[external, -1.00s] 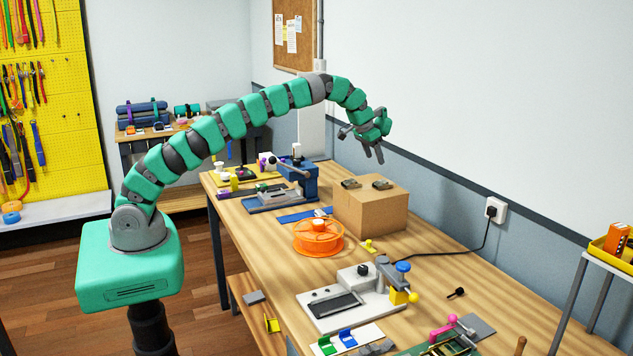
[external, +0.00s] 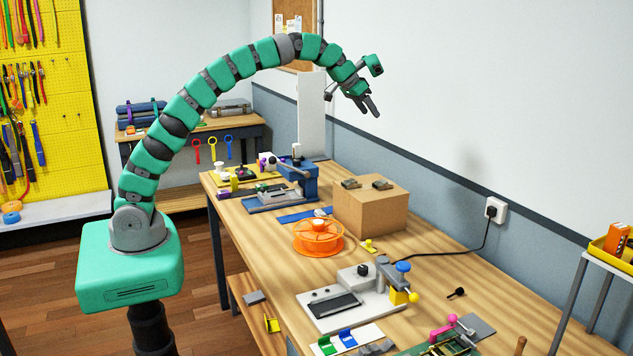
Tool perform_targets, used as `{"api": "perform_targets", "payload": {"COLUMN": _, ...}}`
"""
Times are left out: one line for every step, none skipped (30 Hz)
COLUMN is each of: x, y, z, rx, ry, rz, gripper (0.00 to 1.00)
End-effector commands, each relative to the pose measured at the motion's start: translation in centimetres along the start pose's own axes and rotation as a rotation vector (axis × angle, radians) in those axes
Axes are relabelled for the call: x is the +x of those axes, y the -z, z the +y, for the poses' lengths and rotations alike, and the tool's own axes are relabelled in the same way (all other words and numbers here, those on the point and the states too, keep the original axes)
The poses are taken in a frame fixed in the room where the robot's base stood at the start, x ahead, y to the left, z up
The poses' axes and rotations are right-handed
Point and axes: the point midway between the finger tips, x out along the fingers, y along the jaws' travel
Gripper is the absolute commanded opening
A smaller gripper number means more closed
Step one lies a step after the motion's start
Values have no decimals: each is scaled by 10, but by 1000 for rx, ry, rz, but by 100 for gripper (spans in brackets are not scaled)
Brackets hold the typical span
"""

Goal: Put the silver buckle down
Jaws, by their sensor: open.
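My gripper (external: 371,112) is open and appears empty, raised in the air in front of the white wall, well above the cardboard box (external: 370,215). Two small dark grey-brown buckle-like pieces lie apart on top of the box: one at the left (external: 351,183) and one at the right (external: 382,185). Their colour and size in this view do not show for sure which is the silver buckle. My gripper touches neither piece.
An orange reel (external: 318,236) stands left of the box on the wooden bench. A blue press-like tool (external: 298,180) is behind it. A grey-white fixture (external: 350,303) stands in front. A black cable (external: 470,248) runs to the wall socket. Bare wood lies right of the box.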

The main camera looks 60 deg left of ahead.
Motion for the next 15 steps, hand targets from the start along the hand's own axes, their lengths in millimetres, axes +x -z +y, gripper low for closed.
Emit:
{"api": "perform_targets", "payload": {"x": -24, "y": 6, "z": 1, "rx": 1, "ry": -6, "rz": 32, "gripper": 62}}
{"api": "perform_targets", "payload": {"x": -35, "y": 8, "z": 2, "rx": 2, "ry": -8, "rz": 50, "gripper": 62}}
{"api": "perform_targets", "payload": {"x": -50, "y": 12, "z": 4, "rx": 4, "ry": -11, "rz": 75, "gripper": 62}}
{"api": "perform_targets", "payload": {"x": -62, "y": 13, "z": 6, "rx": 6, "ry": -14, "rz": 92, "gripper": 62}}
{"api": "perform_targets", "payload": {"x": -73, "y": 15, "z": 7, "rx": 8, "ry": -15, "rz": 108, "gripper": 62}}
{"api": "perform_targets", "payload": {"x": -88, "y": 17, "z": 9, "rx": 10, "ry": -17, "rz": 131, "gripper": 62}}
{"api": "perform_targets", "payload": {"x": -101, "y": 18, "z": 10, "rx": 11, "ry": -18, "rz": 150, "gripper": 62}}
{"api": "perform_targets", "payload": {"x": -112, "y": 19, "z": 10, "rx": 12, "ry": -19, "rz": 166, "gripper": 62}}
{"api": "perform_targets", "payload": {"x": -126, "y": 19, "z": 12, "rx": 13, "ry": -21, "rz": 188, "gripper": 62}}
{"api": "perform_targets", "payload": {"x": -139, "y": 20, "z": 12, "rx": 14, "ry": -22, "rz": 208, "gripper": 62}}
{"api": "perform_targets", "payload": {"x": -151, "y": 20, "z": 14, "rx": 15, "ry": -22, "rz": 226, "gripper": 62}}
{"api": "perform_targets", "payload": {"x": -165, "y": 20, "z": 15, "rx": 16, "ry": -22, "rz": 247, "gripper": 62}}
{"api": "perform_targets", "payload": {"x": -177, "y": 19, "z": 15, "rx": 17, "ry": -22, "rz": 264, "gripper": 62}}
{"api": "perform_targets", "payload": {"x": -188, "y": 18, "z": 16, "rx": 18, "ry": -21, "rz": 281, "gripper": 62}}
{"api": "perform_targets", "payload": {"x": -202, "y": 17, "z": 17, "rx": 20, "ry": -19, "rz": 304, "gripper": 62}}
